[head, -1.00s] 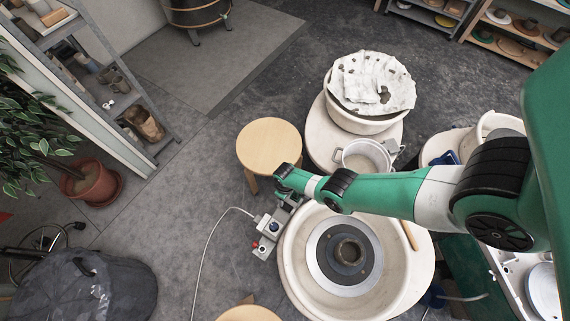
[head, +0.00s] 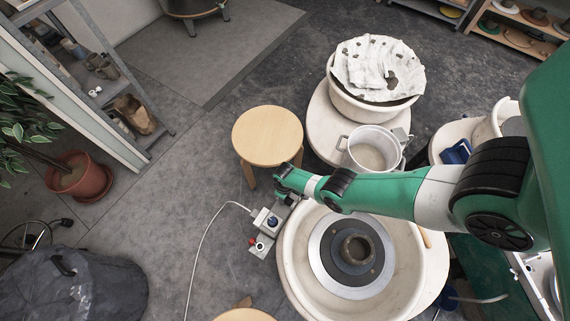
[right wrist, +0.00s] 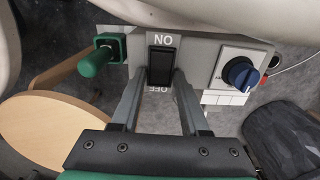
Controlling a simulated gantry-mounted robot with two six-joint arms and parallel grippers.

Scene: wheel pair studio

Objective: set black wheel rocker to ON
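The black rocker (right wrist: 162,62) sits upright in a grey control panel (right wrist: 203,50) in the right wrist view. Lettering reading ON, upside down, is above it and OFF, upside down, is below it. Which side is pressed in I cannot tell. My right gripper (right wrist: 160,83) is open, its two fingers apart either side of the rocker's lower end, with nothing held. Contact is not clear. In the head view my right gripper (head: 288,198) is over the wheel's left side, and the rocker is hidden there. My left gripper is not in view.
A blue knob (right wrist: 240,73) is right of the rocker and a green handle (right wrist: 100,55) is left. The wheel basin (head: 293,270) borders the panel. A wooden stool (head: 267,136) stands behind; a white cable (head: 205,245) runs across the floor.

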